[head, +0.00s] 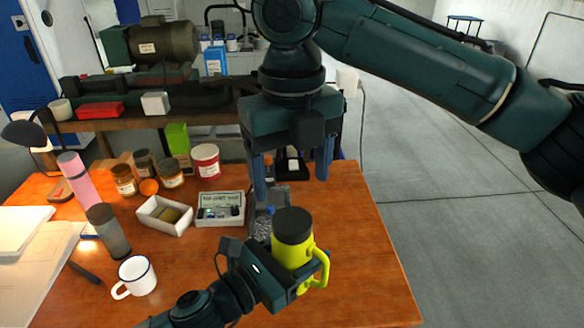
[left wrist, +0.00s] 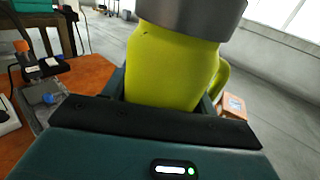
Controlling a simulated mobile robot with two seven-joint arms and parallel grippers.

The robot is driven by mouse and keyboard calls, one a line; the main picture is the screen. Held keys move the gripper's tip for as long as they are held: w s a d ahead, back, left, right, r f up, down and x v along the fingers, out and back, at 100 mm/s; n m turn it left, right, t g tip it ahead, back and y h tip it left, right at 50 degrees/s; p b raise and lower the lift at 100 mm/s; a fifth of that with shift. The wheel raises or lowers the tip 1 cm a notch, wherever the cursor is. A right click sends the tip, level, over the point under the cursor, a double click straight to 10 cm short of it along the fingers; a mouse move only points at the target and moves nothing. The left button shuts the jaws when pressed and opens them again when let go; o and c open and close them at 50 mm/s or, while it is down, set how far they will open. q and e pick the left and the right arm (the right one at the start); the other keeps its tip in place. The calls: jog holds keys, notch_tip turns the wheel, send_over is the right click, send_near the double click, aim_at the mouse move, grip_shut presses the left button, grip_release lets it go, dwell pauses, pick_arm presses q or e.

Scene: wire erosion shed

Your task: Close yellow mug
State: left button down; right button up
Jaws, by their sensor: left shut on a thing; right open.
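The yellow mug (head: 290,254) is upright near the table's right side, its handle toward the right. A dark round lid (head: 292,224) sits on its top; I cannot tell whether it is fully fastened. My left gripper (head: 298,272) is shut on the mug's body from the front left. In the left wrist view the mug (left wrist: 172,68) fills the middle between the fingers, with the lid's grey rim (left wrist: 190,14) above. My right gripper (head: 291,186) is open and empty, pointing down above the lid, fingers apart and clear of it. The mug's base is hidden.
The wooden table (head: 370,250) has free room at right. A white enamel mug (head: 135,276), grey tumbler (head: 108,230), white tray (head: 164,215) and meter box (head: 220,209) stand left. Several jars stand farther back.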

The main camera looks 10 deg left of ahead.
aim_at(292, 220)
jog(key=shift+f, duration=4)
jog(key=shift+c, duration=0.3)
